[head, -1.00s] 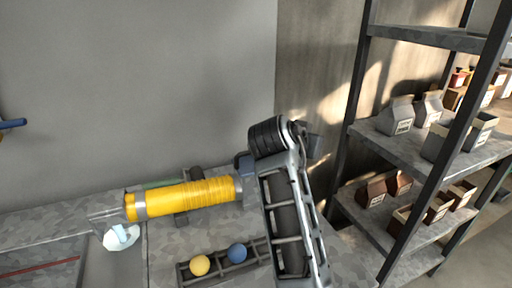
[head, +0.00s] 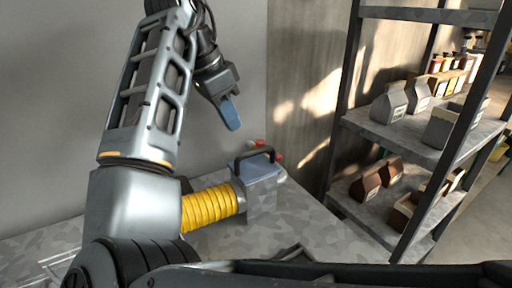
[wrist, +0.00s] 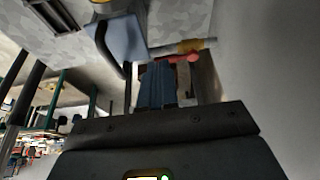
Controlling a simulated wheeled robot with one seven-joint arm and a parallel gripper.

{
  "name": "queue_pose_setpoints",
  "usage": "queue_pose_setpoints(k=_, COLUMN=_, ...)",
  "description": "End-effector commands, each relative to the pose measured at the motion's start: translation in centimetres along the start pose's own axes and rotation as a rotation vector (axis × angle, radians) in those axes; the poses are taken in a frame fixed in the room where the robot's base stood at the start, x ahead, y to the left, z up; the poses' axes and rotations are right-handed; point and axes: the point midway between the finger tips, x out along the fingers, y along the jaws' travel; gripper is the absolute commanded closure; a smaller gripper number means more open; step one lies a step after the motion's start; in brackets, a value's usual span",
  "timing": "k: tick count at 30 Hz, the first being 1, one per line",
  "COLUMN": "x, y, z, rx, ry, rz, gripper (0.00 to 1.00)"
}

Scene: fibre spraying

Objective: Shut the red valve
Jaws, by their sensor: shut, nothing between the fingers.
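The red valve (head: 279,157) shows as small red parts at the back right of a grey-blue box (head: 263,195) with a dark carrying handle (head: 252,157). My gripper (head: 233,122) is shut and empty, pointing down, above and left of the valve in the head view. Its closed fingers (wrist: 157,70) also show in the wrist view.
A yellow ribbed hose (head: 209,207) runs from the box leftward behind my arm. The box stands on a grey mottled bench (head: 265,240). A metal shelf (head: 375,135) with cartons stands at the right. A plain wall is behind.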

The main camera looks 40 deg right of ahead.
Motion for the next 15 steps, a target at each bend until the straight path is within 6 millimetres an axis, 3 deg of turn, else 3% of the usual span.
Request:
queue_pose_setpoints(k=10, x=0.0, y=0.0, z=0.1, rx=0.001, ry=-0.004, rz=0.002, gripper=1.0)
queue_pose_setpoints(k=15, x=1.1, y=0.0, z=0.1, rx=0.001, ry=-0.002, rz=0.003, gripper=1.0)
